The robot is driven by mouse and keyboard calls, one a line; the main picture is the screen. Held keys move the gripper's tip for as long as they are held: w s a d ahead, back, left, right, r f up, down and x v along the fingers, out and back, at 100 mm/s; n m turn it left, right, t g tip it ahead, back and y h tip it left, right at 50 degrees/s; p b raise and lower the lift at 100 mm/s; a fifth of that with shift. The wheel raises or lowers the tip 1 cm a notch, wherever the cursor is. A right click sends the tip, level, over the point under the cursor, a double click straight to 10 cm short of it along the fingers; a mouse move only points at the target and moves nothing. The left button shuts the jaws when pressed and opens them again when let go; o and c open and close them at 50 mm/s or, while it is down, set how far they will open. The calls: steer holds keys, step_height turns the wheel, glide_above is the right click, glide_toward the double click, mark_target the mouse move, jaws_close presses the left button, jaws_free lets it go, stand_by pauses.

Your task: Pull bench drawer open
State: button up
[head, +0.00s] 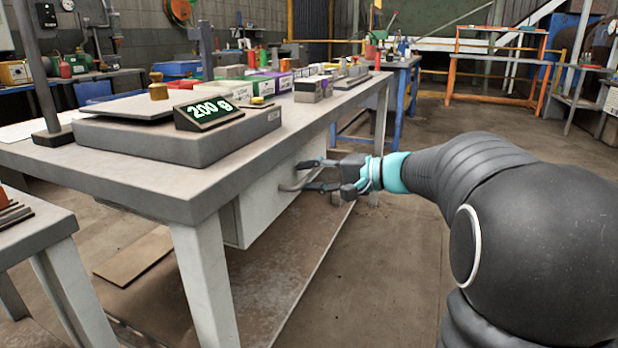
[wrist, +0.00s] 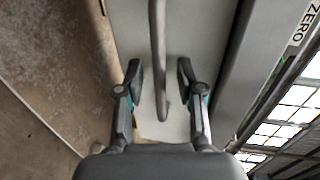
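The bench drawer (head: 262,207) is a pale grey box under the grey workbench (head: 165,183). I see no gap showing it open in the head view. Its front (wrist: 188,30) fills the middle of the wrist view. A grey bar handle (wrist: 157,45) runs down that front and ends between my fingers. My gripper (head: 304,176) is at the drawer front in the head view. In the wrist view my gripper (wrist: 160,78) is open, one finger on each side of the handle, with gaps to both.
A scale reading 200 g (head: 208,112) with a brass weight (head: 158,86) stands on the bench. Small boxes (head: 312,89) sit farther back. A lower table (head: 30,235) is at the left. The floor (head: 385,270) right of the bench is clear.

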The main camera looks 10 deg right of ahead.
steer(key=shift+w+a, duration=0.2)
jaws_close()
stand_by(0.3)
